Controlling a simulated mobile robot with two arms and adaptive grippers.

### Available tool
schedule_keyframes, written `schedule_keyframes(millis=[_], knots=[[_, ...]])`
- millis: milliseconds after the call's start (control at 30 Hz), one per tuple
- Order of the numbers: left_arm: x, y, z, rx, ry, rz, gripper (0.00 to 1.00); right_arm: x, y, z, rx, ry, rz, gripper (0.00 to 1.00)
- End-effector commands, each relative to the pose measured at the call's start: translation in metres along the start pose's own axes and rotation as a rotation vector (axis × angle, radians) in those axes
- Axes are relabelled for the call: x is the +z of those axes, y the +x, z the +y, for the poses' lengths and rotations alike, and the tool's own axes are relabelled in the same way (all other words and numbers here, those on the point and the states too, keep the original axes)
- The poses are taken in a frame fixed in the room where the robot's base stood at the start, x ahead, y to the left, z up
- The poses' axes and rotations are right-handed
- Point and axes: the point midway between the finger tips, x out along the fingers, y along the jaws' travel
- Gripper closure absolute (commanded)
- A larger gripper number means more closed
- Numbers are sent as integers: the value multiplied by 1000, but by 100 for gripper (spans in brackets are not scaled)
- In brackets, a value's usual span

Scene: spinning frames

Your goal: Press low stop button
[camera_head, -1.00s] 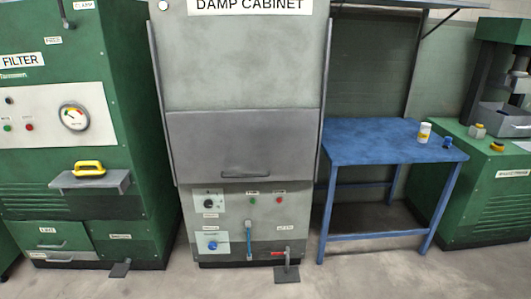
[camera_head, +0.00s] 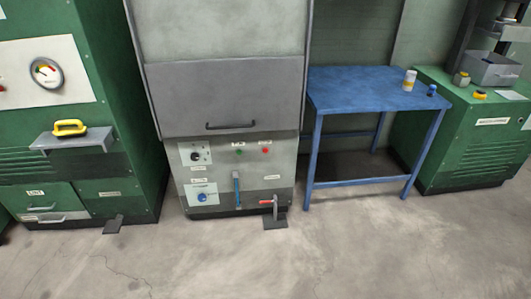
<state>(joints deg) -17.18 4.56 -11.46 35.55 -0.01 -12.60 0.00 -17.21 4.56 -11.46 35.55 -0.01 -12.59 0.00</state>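A small red button (camera_head: 265,150) sits on the lower front panel of the grey cabinet (camera_head: 225,97), below its handled door. A green button (camera_head: 239,152) is just to its left. Small labels are above both buttons, too small to read here. Another red button (camera_head: 2,90) is partly cut off at the left edge, on the green machine's white panel. Neither of my grippers is in view, and nothing covers the cabinet's panel.
The lower panel also has a black knob (camera_head: 195,157), a blue knob (camera_head: 202,197), a blue vertical lever (camera_head: 237,189) and a red-handled valve (camera_head: 267,202). A foot pedal (camera_head: 275,222) projects onto the floor. A blue table (camera_head: 360,85) stands right. The front floor is clear.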

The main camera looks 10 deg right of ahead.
Motion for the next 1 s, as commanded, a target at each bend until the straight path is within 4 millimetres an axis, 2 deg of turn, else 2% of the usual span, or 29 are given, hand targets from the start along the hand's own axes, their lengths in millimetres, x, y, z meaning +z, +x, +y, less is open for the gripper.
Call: schedule_keyframes(millis=[33,167,1000], knots=[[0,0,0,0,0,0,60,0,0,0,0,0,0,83],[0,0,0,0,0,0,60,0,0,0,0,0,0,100],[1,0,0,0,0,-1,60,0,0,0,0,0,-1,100]])
